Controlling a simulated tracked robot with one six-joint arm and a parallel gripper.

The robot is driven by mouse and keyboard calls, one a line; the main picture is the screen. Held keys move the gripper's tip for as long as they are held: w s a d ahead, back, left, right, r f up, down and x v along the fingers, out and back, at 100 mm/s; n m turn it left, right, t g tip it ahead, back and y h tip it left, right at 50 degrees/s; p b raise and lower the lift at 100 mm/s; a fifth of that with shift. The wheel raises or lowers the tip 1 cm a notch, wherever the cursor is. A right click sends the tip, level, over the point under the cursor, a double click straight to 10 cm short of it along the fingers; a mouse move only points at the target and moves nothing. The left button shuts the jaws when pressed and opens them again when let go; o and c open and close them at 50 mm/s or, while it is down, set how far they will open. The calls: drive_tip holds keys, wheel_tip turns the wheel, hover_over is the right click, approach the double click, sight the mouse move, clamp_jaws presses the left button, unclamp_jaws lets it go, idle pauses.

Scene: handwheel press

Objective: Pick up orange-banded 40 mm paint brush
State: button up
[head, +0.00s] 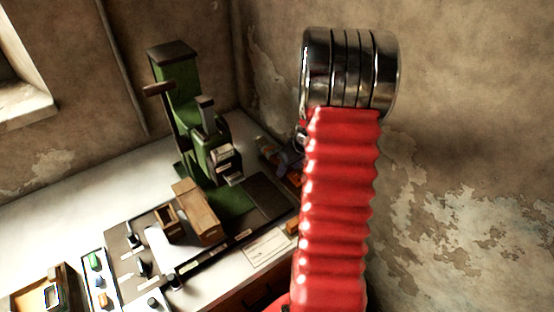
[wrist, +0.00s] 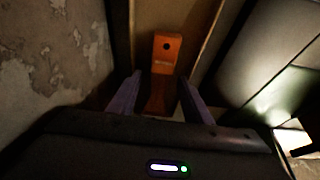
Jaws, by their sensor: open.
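In the wrist view, an orange piece (wrist: 166,52) with a dark round hole and a small pale label lies in a narrow tray or bin. It looks like part of the orange-banded paint brush, but I see no bristles and cannot be sure. My gripper (wrist: 159,82) is open. Its two fingers stand to either side of the orange piece's lower, narrower part in the picture, and I cannot tell whether they touch it.
A green press (head: 198,140) stands on the pale bench (head: 95,190). Wooden blocks (head: 196,210), a paper card (head: 267,247) and a small box (head: 45,292) lie around it. Peeling walls close in behind and at the right.

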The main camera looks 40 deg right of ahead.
idle(0.3)
clamp_jaws()
idle(0.4)
